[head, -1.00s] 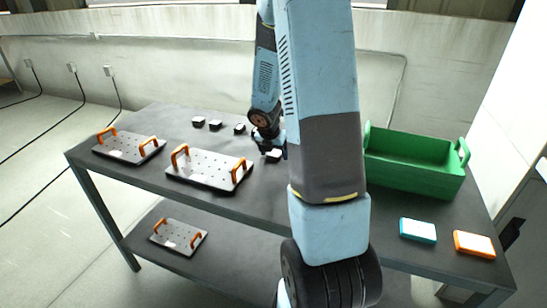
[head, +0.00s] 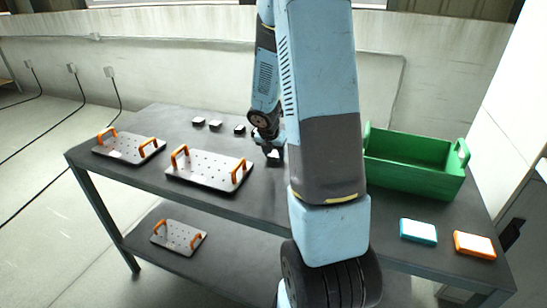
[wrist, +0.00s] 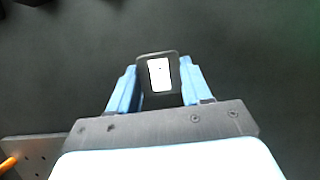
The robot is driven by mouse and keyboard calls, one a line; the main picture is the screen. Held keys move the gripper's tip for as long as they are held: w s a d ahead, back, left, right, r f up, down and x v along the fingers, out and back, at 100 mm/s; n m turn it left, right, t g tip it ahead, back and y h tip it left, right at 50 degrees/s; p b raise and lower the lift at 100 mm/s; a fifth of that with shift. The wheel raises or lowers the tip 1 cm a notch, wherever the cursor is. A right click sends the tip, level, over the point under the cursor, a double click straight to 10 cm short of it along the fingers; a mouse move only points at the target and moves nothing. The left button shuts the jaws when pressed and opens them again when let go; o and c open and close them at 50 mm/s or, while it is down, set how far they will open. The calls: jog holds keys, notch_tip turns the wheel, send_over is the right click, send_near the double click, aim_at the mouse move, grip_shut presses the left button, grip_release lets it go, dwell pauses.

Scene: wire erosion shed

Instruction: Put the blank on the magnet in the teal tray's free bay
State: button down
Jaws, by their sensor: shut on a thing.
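My gripper (head: 270,148) is over the bench in the head view, to the right of a row of small dark blocks. In the wrist view its two blue fingers (wrist: 158,85) are shut on a small dark block with a white top (wrist: 159,74). Whether this block is the blank or the magnet, I cannot tell. A teal item with a white top (head: 418,231) lies at the bench's front right, well apart from my gripper. It may be the teal tray; no bays can be made out in it.
Small dark blocks with pale tops (head: 215,124) stand at the back. Perforated plates with orange handles (head: 208,170) lie on the bench's left and lower shelf. A green open crate (head: 410,180) stands right of my arm. An orange item with a white top (head: 474,245) lies beside the teal one.

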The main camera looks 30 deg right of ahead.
jog(key=shift+r, duration=0.15)
jog(key=shift+d+r, duration=0.1)
jog(key=shift+r, duration=0.5)
jog(key=s+a+r, duration=0.4)
jog(key=s+r, duration=0.7)
jog(key=s, duration=0.2)
jog(key=shift+s+r, duration=0.25)
jog(key=shift+r, duration=0.05)
